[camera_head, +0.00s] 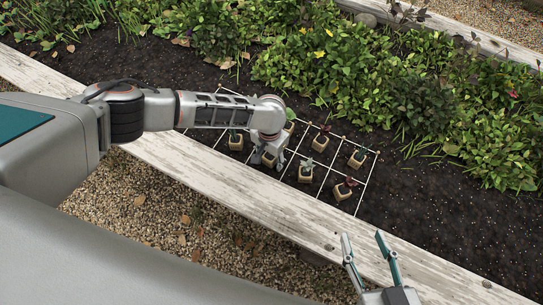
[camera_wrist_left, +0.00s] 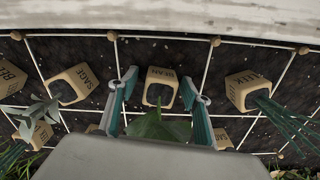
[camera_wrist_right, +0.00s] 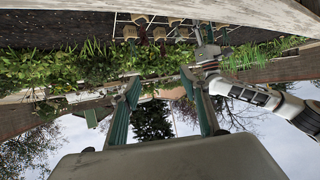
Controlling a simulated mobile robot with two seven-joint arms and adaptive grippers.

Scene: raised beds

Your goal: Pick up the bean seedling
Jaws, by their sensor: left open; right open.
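The bean seedling is a cube-shaped tan pot marked BEAN (camera_wrist_left: 161,78) with a broad green leaf (camera_wrist_left: 158,126), in the left wrist view. It stands on the soil in a white string grid. My left gripper (camera_wrist_left: 160,84) is open, with one teal finger on each side of the pot; I cannot tell whether they touch it. In the head view my left gripper (camera_head: 268,158) points down into the grid and largely hides the bean pot. My right gripper (camera_head: 363,240) is open and empty over the front board; its open fingers also show in the right wrist view (camera_wrist_right: 160,83).
The SAGE pot (camera_wrist_left: 69,85) and LEEK pot (camera_wrist_left: 246,90) stand on either side of the bean. Several other potted seedlings (camera_head: 320,142) fill nearby cells. The weathered front board (camera_head: 220,190) edges the bed. Dense greenery (camera_head: 345,70) grows behind. Bare soil (camera_head: 440,215) lies right.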

